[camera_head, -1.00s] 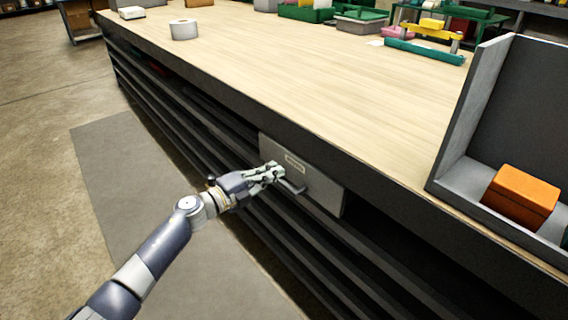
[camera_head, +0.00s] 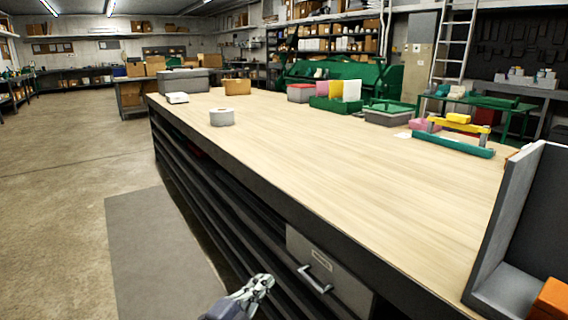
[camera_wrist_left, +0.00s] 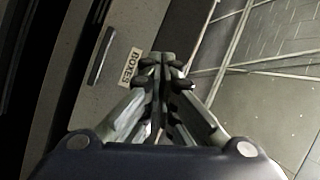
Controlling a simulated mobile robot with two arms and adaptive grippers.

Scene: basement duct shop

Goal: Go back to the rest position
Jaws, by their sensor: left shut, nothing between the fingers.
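My left gripper (camera_head: 261,282) is low in the head view, in front of the workbench and just left of the grey drawer's handle. It is shut and empty, apart from the handle. In the left wrist view its fingers (camera_wrist_left: 160,75) are together. The grey drawer (camera_head: 335,272) has a bar handle (camera_head: 315,280) and a label, and looks flush with the bench front. In the left wrist view the drawer (camera_wrist_left: 110,70) lies to the left of the fingers, with its label reading "BOXES". My right gripper is not in view.
The wooden workbench top (camera_head: 340,150) is mostly clear. A tape roll (camera_head: 222,118) and a green tray (camera_head: 335,104) stand on it. A grey upright holder (camera_head: 510,250) with an orange box (camera_head: 552,298) is at right. A grey mat (camera_head: 160,250) lies on open floor at left.

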